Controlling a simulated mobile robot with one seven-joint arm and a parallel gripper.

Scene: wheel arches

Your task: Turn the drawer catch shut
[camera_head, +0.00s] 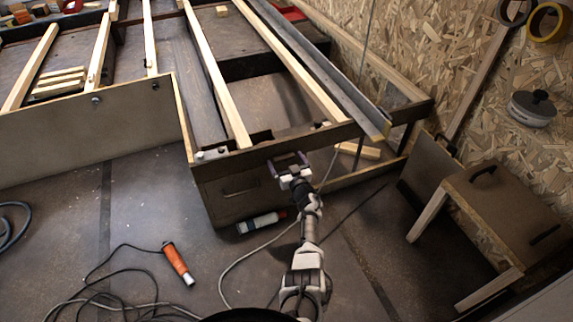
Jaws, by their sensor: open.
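The drawer front (240,186) is a dark brown panel with an outlined rectangle, low at the corner of the wooden bed frame. My gripper (288,163) is at the upper right of this panel, near the frame's edge. Its two fingers are apart, and I see nothing held between them. I cannot make out the drawer catch; it may be hidden behind my gripper or too small to tell. A pale metal bracket (211,154) sits on the frame corner left of my gripper. I cannot tell whether my gripper touches the panel.
An orange-handled tool (178,263) and cables (110,292) lie on the floor at left. A brown stool-like piece (505,205) stands at right.

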